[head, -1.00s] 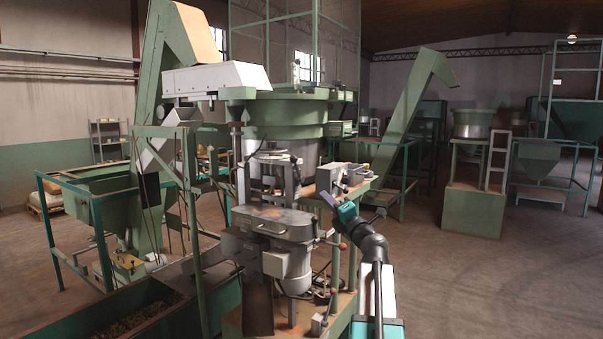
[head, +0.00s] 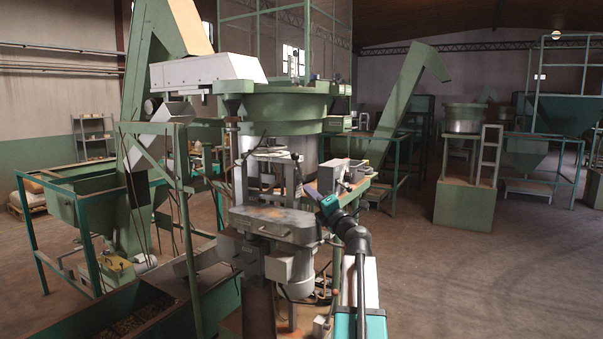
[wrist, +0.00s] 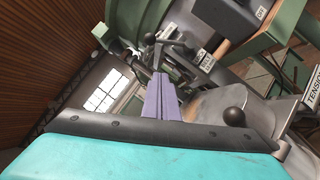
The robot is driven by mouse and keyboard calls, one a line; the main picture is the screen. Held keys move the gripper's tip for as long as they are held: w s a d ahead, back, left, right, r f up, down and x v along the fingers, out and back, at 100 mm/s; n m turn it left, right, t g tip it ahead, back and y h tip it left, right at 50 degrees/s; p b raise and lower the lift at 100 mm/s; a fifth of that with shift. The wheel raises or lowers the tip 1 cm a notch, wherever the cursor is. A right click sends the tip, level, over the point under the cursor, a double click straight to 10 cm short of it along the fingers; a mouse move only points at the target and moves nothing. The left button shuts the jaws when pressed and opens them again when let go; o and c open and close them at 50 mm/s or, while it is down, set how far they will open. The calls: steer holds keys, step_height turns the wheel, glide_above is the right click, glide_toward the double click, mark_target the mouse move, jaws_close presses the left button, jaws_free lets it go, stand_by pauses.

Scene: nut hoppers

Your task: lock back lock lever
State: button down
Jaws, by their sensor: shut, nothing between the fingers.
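My gripper (head: 316,194) is shut and empty in the head view, beside the grey clamp block on the right side of the green machine. In the wrist view its purple fingers (wrist: 161,97) are together and point at a dark metal lever assembly (wrist: 175,48). A dark ball knob (wrist: 149,39) shows at this assembly, just beyond the fingertips. A larger dark ball knob (wrist: 234,116) sits to the right of the fingers. I cannot tell which of these is the back lock lever, nor whether the fingers touch anything.
The machine's grey table and motor (head: 290,270) stand left of my arm. A TENSION label (wrist: 312,88) and a grey rounded housing (wrist: 205,103) are close on the right in the wrist view. Open floor (head: 480,285) lies to the right.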

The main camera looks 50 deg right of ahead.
steer(key=shift+d, duration=0.2)
steer(key=p, duration=0.3)
glide_toward(299, 166)
steer(key=w+a, duration=0.2)
steer(key=w, duration=0.3)
steer(key=shift+w+d+r+p, duration=0.3)
steer(key=shift+d+r+p, duration=0.15)
steer(key=shift+d, duration=0.1)
steer(key=shift+w+d+r+p, duration=0.3)
steer(key=shift+d+r, duration=0.15)
steer(key=shift+d, duration=0.1)
steer(key=shift+d+r, duration=0.1)
